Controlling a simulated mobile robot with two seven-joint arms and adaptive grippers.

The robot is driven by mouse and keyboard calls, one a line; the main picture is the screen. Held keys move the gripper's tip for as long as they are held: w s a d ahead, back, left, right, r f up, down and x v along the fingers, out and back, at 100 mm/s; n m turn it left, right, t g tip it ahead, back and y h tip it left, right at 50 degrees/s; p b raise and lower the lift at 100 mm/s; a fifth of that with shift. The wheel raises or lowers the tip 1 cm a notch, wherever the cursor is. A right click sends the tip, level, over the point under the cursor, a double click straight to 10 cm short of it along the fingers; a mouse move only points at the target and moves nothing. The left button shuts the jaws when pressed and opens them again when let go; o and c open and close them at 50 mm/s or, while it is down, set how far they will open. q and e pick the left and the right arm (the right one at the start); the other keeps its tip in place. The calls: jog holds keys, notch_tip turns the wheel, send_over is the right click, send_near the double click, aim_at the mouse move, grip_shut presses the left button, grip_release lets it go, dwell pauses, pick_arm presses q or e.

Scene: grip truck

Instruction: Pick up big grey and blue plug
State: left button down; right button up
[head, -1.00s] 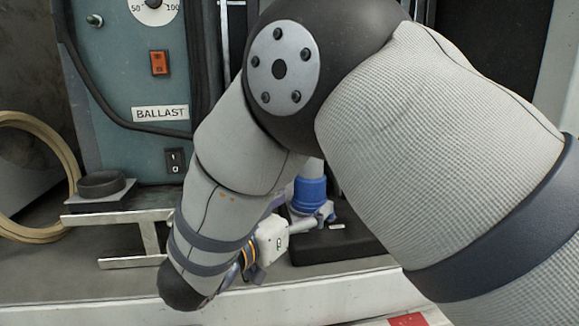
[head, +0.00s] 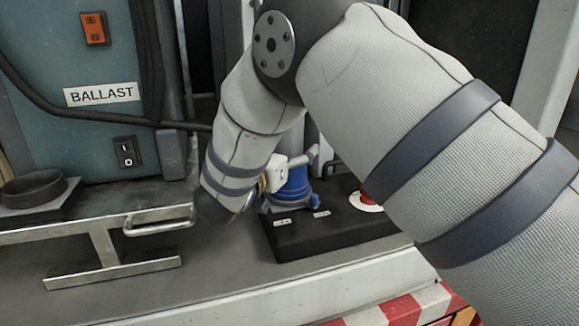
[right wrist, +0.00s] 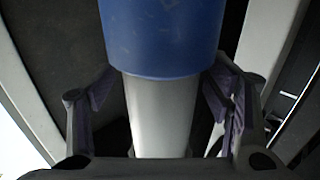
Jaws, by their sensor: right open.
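The big grey and blue plug stands upright on a black base in the head view, with its blue lower part (head: 293,190) showing behind my right gripper (head: 304,160). Its grey upper part is mostly hidden by my right arm. In the right wrist view the blue part (right wrist: 163,38) fills the top middle and the grey part (right wrist: 160,112) runs down between the fingers of my right gripper (right wrist: 162,90). The fingers are open, one on each side of the grey part, with a visible gap at least on the left. My left gripper is not in view.
The black base (head: 345,232) carries small labels and a red button (head: 365,196) right of the plug. A metal bracket (head: 110,250) and a dark round holder (head: 35,188) lie left. The teal BALLAST cabinet (head: 85,150) stands behind. The shelf front is clear.

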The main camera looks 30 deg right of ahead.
grip_shut()
dwell(0.3)
